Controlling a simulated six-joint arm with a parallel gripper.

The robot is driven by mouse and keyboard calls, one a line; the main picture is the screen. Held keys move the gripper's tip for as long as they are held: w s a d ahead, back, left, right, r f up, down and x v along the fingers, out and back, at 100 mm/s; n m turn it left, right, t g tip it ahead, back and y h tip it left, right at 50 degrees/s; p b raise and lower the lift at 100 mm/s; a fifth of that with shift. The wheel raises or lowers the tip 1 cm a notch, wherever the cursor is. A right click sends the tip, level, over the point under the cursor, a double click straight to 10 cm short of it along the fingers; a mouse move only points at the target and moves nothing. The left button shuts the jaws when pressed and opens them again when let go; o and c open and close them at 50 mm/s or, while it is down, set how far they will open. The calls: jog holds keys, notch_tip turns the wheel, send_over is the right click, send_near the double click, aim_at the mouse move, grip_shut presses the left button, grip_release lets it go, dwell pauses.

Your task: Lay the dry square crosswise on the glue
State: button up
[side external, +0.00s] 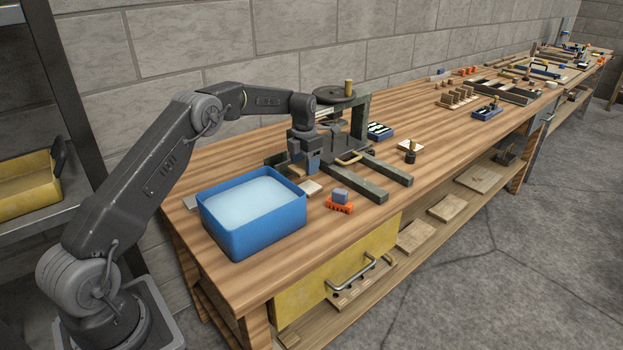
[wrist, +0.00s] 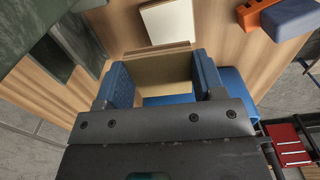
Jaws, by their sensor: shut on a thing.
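My gripper (wrist: 162,82) is shut on a tan veneer square (wrist: 160,75), which sits between its two blue finger pads in the wrist view. In the side external view my gripper (side external: 304,168) is low over the table, and the tan square (side external: 296,172) shows only in part beside the fingers. A square with a pale, whitish top (side external: 312,187) lies on the table just in front of the gripper. It also shows at the top of the wrist view (wrist: 168,21), apart from the held square. Whether its pale top is glue is hard to tell.
A blue tub (side external: 273,242) with pale contents stands to the left. An orange toothed piece with a blue block (side external: 340,203) is close on the right. A dark press frame (side external: 372,188) stands behind and to the right. Bare wood shows around the pale square.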

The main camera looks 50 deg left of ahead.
aim_at(312, 186)
jog(key=shift+w+d+f, duration=0.7)
jog(key=shift+w+f, duration=0.05)
jog(key=shift+f, duration=1.85)
jog(key=shift+f, duration=0.15)
jog(key=o, duration=0.9)
